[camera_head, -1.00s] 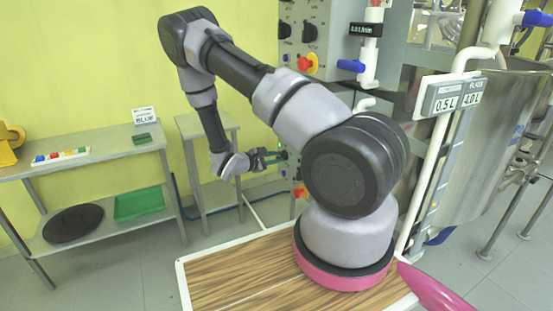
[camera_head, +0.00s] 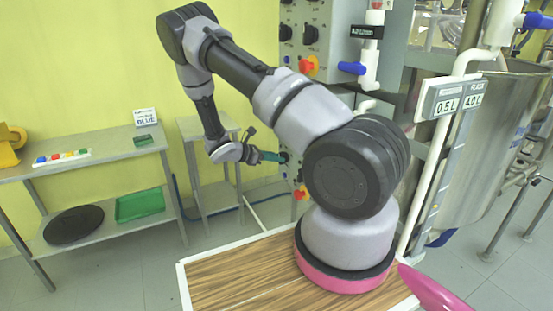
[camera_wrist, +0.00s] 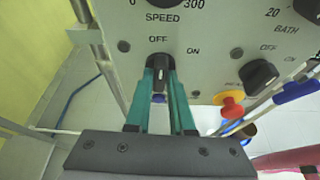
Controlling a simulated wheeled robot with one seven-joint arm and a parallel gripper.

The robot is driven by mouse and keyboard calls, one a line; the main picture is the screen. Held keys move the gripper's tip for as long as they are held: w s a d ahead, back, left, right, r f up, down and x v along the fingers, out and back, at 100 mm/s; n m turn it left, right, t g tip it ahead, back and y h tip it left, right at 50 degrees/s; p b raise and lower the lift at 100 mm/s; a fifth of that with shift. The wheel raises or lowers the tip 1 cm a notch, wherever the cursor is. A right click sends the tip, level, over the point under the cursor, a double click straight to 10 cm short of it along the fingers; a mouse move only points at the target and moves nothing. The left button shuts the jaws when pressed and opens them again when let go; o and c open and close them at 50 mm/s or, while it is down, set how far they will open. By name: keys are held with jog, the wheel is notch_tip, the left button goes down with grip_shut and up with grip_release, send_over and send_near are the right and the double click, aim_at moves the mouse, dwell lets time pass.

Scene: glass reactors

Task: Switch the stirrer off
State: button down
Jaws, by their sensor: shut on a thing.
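The stirrer knob (camera_wrist: 160,70) is a dark knob on the grey control panel, below the SPEED label and beside the OFF and ON marks. My gripper (camera_wrist: 160,76) has its teal fingers on either side of this knob and is shut on it. The knob looks upright, towards the OFF mark, but the fingers partly cover it. In the head view my gripper (camera_head: 278,157) reaches the panel (camera_head: 290,90) from the left. The knob's contact is too small to make out there.
In the wrist view, the bath knob (camera_wrist: 258,73) and a red button on a yellow base (camera_wrist: 229,104) are to the right. A small side table (camera_head: 205,128) stands below my forearm. A shelf table (camera_head: 90,165) is further left.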

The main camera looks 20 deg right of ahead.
jog(key=shift+n, duration=0.3)
dwell(0.4)
jog(key=c, duration=0.8)
grip_release()
jog(key=v, duration=1.1)
jog(key=shift+w+f, duration=0.1)
jog(key=shift+w, duration=0.1)
